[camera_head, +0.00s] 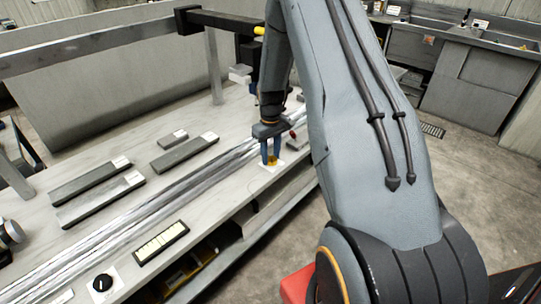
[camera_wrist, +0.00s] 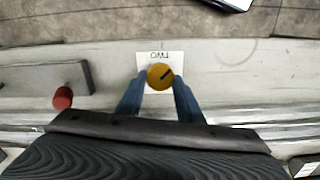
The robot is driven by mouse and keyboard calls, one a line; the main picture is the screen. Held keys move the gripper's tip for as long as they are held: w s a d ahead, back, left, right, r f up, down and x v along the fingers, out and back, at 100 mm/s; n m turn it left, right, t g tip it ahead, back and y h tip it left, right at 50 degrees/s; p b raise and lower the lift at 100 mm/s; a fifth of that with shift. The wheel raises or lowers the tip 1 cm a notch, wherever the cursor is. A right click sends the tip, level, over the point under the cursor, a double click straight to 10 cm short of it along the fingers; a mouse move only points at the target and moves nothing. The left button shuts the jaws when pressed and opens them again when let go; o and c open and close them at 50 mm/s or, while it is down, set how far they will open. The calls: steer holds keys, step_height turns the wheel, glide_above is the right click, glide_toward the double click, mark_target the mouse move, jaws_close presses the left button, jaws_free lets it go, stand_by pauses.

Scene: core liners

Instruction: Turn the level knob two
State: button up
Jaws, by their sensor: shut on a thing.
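The level knob two is a round orange-yellow knob with a dark pointer line (camera_wrist: 160,76), on a white plate marked TWO (camera_wrist: 161,56) in the wrist view. In that view the pointer slants toward the upper right. My gripper (camera_wrist: 160,90) has its two blue fingers on either side of the knob, shut on it. In the head view my gripper (camera_head: 271,160) points down at the bench, and the knob (camera_head: 272,161) shows between the fingers. The white plate (camera_head: 268,168) shows below it. The fingers partly hide the knob's sides.
A red knob (camera_wrist: 63,97) stands left of my gripper in the wrist view. A black knob (camera_head: 102,282) sits on a white plate at the bench's front left. Long metal rails (camera_head: 130,222) run along the bench, with several dark bars (camera_head: 185,155) beyond. A dark post and beam stand behind my gripper.

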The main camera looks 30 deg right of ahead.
mark_target(271, 159)
steer(key=m+b, duration=0.1)
steer(key=m, duration=0.2)
steer(key=shift+b, duration=0.35)
steer(key=shift+d+m+b, duration=0.1)
steer(key=shift+m+b, duration=0.2)
steer(key=shift+m, duration=0.7)
steer(key=o, duration=1.1)
steer(key=shift+c, duration=0.2)
steer(key=shift+r, duration=0.1)
steer(key=shift+r+b, duration=1.05)
steer(key=shift+r, duration=2.8)
steer(key=shift+s, duration=0.1)
